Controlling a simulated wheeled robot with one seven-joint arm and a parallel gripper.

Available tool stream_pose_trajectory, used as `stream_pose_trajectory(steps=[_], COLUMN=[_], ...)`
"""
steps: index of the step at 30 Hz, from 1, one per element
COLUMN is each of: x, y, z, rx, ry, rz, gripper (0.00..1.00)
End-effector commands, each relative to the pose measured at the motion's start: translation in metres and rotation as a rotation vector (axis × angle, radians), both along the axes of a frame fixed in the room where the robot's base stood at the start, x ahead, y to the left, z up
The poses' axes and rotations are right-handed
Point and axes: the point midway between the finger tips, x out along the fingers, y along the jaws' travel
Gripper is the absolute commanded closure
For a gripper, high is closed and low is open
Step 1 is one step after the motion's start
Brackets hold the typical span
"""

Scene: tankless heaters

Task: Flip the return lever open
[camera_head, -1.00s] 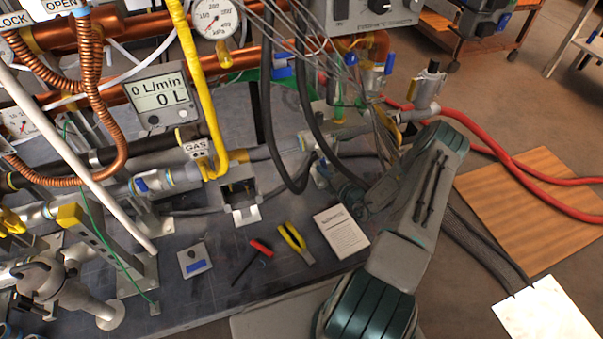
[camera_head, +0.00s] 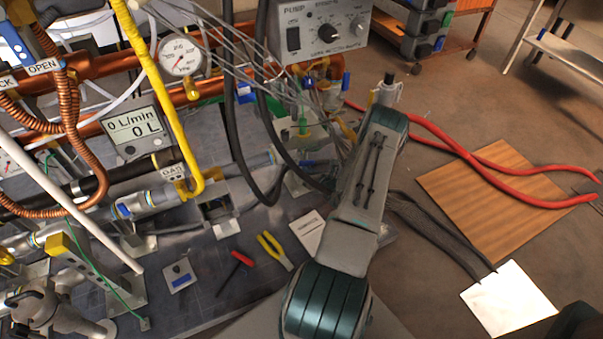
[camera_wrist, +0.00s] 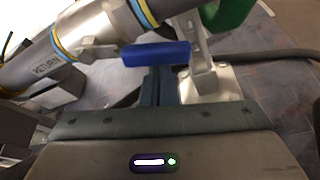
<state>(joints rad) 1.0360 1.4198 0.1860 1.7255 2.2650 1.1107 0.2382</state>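In the wrist view, the return lever has a blue handle (camera_wrist: 157,54) lying roughly level across the picture. It joins a metal stem at the grey pipe marked RETURN (camera_wrist: 62,52), which has yellow and blue rings. My gripper (camera_wrist: 166,70) shows as a narrow grey-blue pair of fingers close together, just below the handle. The fingertips are hidden at the handle, and I cannot tell whether they touch it. In the head view, my arm covers my gripper, and I cannot pick out the return lever with certainty.
A metal bracket (camera_wrist: 210,83) and a green part (camera_wrist: 228,12) stand right of the lever. In the head view, black hoses (camera_head: 238,130) and thin wires crowd the space left of my arm. Red-handled and yellow-handled tools (camera_head: 272,252) lie on the bench.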

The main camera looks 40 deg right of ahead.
Motion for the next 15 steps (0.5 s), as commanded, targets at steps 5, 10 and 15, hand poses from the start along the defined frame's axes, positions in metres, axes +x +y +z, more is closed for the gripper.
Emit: stream_pose_trajectory(steps=[5,10,15], x=[-0.001,-0.003,-0.003], y=[-0.007,-0.011,-0.013], z=[0.012,0.019,0.024], rx=[0.007,0.009,0.009], ry=[-0.003,-0.004,-0.005], rz=[-0.004,-0.004,-0.006], gripper=[1.0,1.0,1.0])
